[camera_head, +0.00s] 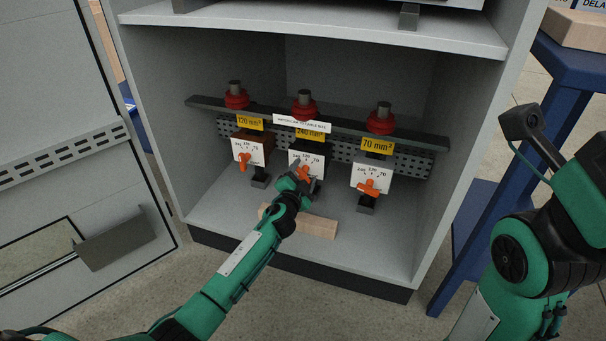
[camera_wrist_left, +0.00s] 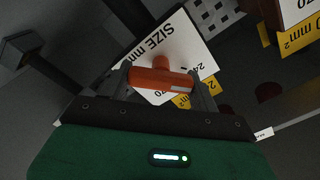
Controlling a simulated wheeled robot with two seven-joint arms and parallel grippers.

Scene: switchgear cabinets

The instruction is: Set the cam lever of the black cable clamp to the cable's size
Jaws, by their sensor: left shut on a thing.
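Three cable clamps stand in a row in the cabinet, each with a white dial plate and an orange lever. The middle clamp, which looks dark, has its dial plate (camera_head: 318,160) under a yellow 240 mm² tag (camera_head: 309,134). My left gripper (camera_head: 302,177) is at this clamp, shut on its orange cam lever (camera_head: 304,171). In the left wrist view the lever (camera_wrist_left: 160,80) lies between the two fingers, in front of the white plate (camera_wrist_left: 185,45). The gripper partly hides the plate and lever. My right gripper is out of view.
The left clamp (camera_head: 248,151) is brown under a 120 mm² tag; the right clamp (camera_head: 372,178) has a 70 mm² tag. A wooden block (camera_head: 315,226) lies on the cabinet floor below. Cabinet side walls flank the row; a blue table (camera_head: 570,75) stands right.

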